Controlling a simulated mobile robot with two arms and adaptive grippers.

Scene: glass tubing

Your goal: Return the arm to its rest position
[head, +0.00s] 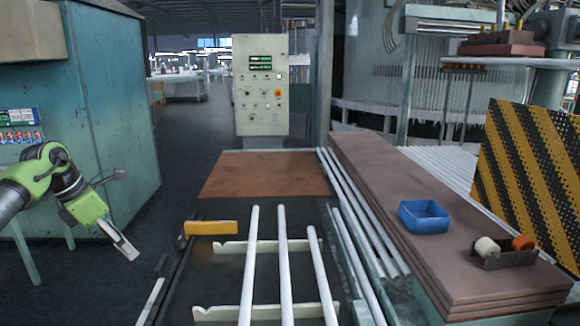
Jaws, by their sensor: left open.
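My left arm comes in from the left edge, with its green and grey joints bent. My left gripper (128,252) points down and to the right over the dark floor, left of the work table. It is open, and I see nothing held in it. It is apart from the glass tubes (284,265), which lie side by side on white notched supports (262,312) on the table. My right gripper is out of view.
A teal cabinet (110,100) stands behind my left arm. A control panel (262,85) rises beyond the brown table top (270,173). A blue box (424,216) sits on stacked brown boards (440,255) at right. A striped barrier (530,180) stands far right. The floor around my gripper is clear.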

